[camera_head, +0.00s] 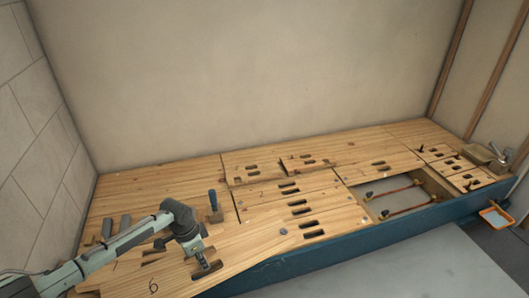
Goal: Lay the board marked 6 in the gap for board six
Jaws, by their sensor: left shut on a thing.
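The board marked 6 (240,250) is a pale wooden board at the lower left, with a handwritten 6 near its left end. It lies over or just above the floorboards; I cannot tell whether it touches them. My left gripper (206,269) points down and is shut on this board at a dark slot. The open gap (385,188) is at the right of the floor, with copper pipes running across its pale bottom. The board is apart from this gap. My right gripper is not in view.
Slotted floorboards (275,208) lie between board and gap. A blue-handled tool (213,205) stands behind my gripper, with grey blocks (107,228) to its left. A metal fitting (498,154) and an orange-rimmed tray (496,217) are far right. A blue edge (330,252) runs along the front.

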